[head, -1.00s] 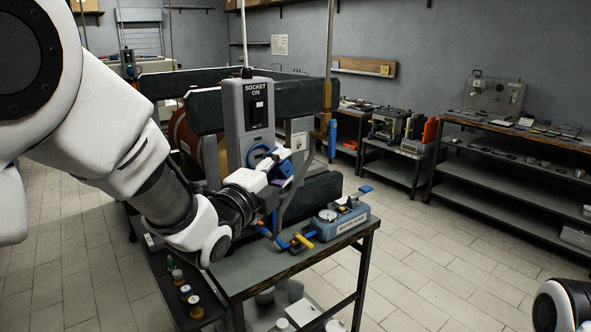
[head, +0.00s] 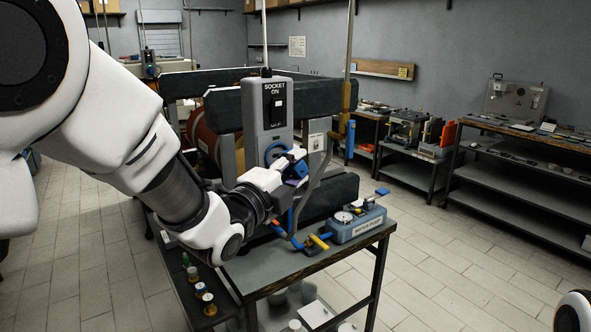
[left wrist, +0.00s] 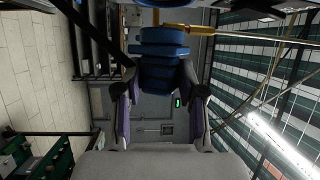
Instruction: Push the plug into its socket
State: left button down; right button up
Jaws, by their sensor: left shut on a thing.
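A grey upright post (head: 265,112) labelled SOCKET ON stands at the back edge of the workbench in the head view. A round blue part (head: 275,152) shows low on its front. My left gripper (head: 290,170) is right in front of this blue part. In the left wrist view, my left gripper (left wrist: 159,88) is shut on a ribbed blue plug (left wrist: 161,52), which points away from the palm. Whether the plug's front end touches or sits inside the socket is hidden. My right gripper is out of view.
The workbench (head: 262,268) carries a blue water-pump unit (head: 358,226) with a gauge, right of my left arm. Blue and yellow valve handles (head: 319,242) are close below the gripper. A dark horizontal beam (head: 330,197) is behind them. Shelves (head: 500,185) stand far right.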

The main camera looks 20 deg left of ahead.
pick_arm(q)
jog(key=shift+w+a+b, duration=0.6)
jog(key=shift+w+a, duration=0.3)
jog(key=shift+a, duration=0.25)
dwell(1.7)
jog(key=shift+f, duration=0.1)
dwell(0.7)
jog(key=c, duration=0.6)
grip_release()
jog(key=shift+d, duration=0.1)
jog(key=shift+s, duration=0.1)
jog(key=shift+b+v, duration=1.05)
jog(key=shift+v, duration=1.45)
